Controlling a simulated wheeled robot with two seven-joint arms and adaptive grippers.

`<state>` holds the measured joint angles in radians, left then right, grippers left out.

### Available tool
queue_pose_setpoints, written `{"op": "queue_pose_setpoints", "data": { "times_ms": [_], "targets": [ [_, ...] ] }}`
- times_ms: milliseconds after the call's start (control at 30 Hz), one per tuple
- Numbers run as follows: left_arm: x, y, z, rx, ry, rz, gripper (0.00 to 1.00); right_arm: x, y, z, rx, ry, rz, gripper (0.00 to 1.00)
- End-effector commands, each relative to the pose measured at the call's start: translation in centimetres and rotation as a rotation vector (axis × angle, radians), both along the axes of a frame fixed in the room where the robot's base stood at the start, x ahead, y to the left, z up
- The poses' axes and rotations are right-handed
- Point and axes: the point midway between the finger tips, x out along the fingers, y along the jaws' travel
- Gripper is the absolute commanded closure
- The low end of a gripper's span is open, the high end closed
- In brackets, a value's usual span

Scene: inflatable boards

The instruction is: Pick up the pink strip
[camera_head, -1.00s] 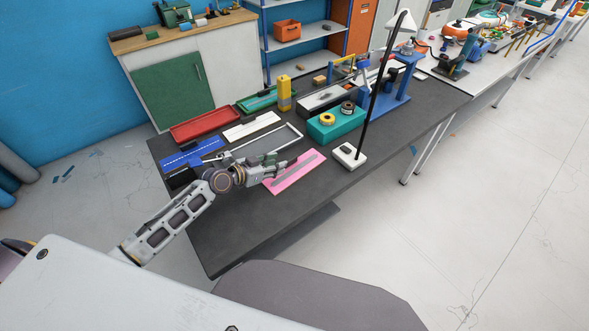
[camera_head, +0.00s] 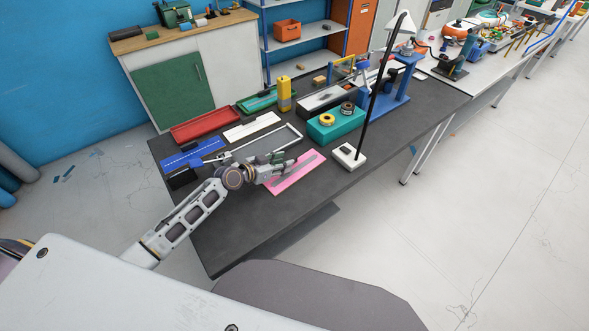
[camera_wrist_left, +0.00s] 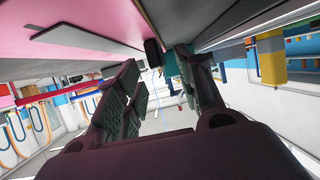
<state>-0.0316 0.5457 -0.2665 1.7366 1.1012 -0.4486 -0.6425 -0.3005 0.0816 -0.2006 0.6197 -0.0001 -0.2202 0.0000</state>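The pink strip (camera_head: 286,187) lies flat on the dark table, with a grey bar (camera_head: 300,169) along its middle. My left gripper (camera_head: 287,162) is at its left end, low over the table, and hides part of that end. In the left wrist view the pink strip (camera_wrist_left: 55,22) fills the upper left, off to the side of the fingers. Whether a finger touches the strip cannot be told. My right gripper is not in view.
A black lamp on a white base (camera_head: 347,157) stands just right of the strip. A teal block (camera_head: 335,128) with tape rolls is behind it. A grey frame (camera_head: 292,130), a blue strip (camera_head: 190,153) and a red tray (camera_head: 204,124) lie farther left. The table front is clear.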

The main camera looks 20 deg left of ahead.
Motion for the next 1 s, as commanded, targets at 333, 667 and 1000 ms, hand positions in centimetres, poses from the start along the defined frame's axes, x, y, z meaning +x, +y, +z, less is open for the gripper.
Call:
{"op": "queue_pose_setpoints", "data": {
  "times_ms": [333, 667, 1000],
  "targets": [
    [1.6, -1.0, -0.8, -0.001, 0.001, 0.0, 0.62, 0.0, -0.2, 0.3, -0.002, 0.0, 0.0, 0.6],
    [1.6, -1.0, -0.8, -0.001, 0.001, 0.0, 0.62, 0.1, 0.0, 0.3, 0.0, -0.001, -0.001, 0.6],
    [1.6, -1.0, -0.8, -0.001, 0.001, 0.0, 0.9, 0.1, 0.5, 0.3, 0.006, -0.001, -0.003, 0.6]
  ]
}}
